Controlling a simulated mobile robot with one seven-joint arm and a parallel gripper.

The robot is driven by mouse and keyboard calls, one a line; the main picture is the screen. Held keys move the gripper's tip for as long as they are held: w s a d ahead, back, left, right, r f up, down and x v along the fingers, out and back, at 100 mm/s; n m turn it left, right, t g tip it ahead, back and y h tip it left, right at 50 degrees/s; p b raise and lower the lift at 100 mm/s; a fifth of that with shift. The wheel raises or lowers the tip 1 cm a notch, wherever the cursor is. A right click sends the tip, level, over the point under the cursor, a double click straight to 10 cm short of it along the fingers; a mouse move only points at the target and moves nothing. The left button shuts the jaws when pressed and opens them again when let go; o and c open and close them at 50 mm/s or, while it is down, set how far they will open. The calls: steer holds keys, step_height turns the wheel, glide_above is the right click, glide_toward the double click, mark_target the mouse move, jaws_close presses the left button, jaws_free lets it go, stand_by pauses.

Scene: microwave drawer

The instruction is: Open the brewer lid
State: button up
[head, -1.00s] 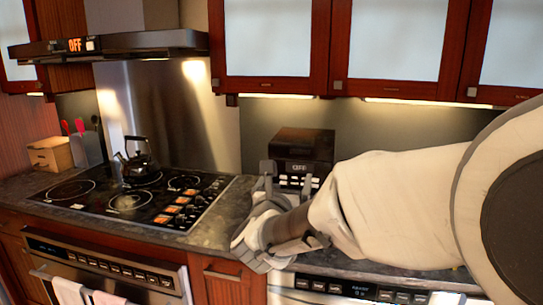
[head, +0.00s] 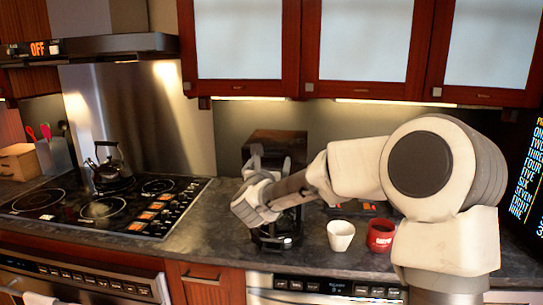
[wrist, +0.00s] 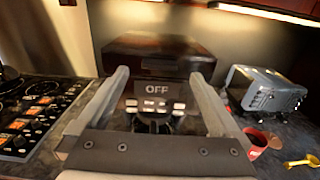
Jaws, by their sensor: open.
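The brewer (head: 277,143) is a dark boxy machine on the counter, partly hidden behind my gripper in the head view. In the wrist view the brewer (wrist: 160,52) shows its dark upper part, with a lit OFF display and a row of light buttons on its front. Its lid looks shut. My gripper (head: 270,158) is in front of the brewer, with its fingers pointing up and towards it. In the wrist view my gripper (wrist: 160,76) is open and empty, with its fingers framing the display. I cannot tell whether the fingers touch the brewer.
A white cup (head: 341,237) and a red cup (head: 381,236) stand right of the brewer. A grey toaster-like appliance (wrist: 268,90) and a yellow spoon (wrist: 303,161) are further right. The stove (head: 105,205) with a kettle (head: 110,165) is left. Wall cabinets (head: 360,50) hang above.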

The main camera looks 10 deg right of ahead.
mark_target(273, 155)
steer(key=shift+p+x, duration=0.3)
steer(key=shift+x, duration=1.75)
jaws_close()
